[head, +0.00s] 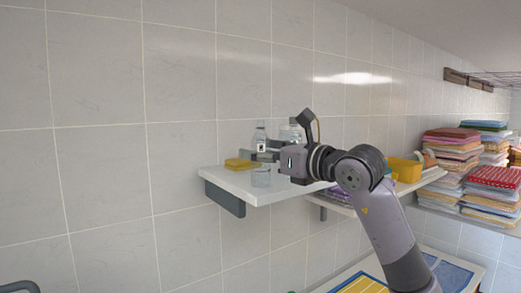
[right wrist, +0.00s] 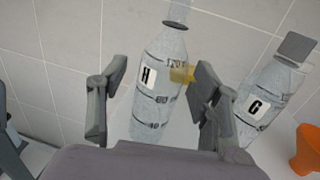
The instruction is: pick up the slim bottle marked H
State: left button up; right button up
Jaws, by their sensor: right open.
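The slim bottle marked H (right wrist: 160,85) is clear, with a white label and dark measuring marks. In the right wrist view it stands between the two fingers of my right gripper (right wrist: 157,105), which is open, with a gap visible at least on the left side. In the head view the bottle (head: 260,138) stands on the white wall shelf (head: 262,191), and my right gripper (head: 268,153) reaches it from the right. The gripper hides part of the bottle. My left gripper is not in view.
A similar bottle marked G (right wrist: 268,95) stands close to the right finger. An orange object (right wrist: 308,148) is at the right. The tiled wall is behind.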

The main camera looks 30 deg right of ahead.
jog(key=shift+w+a, duration=0.2)
jog(key=shift+w, duration=0.2)
jog(key=shift+s+d, duration=0.1)
jog(key=shift+c, duration=0.3)
jog(key=shift+c, duration=0.6)
jog(key=c, duration=1)
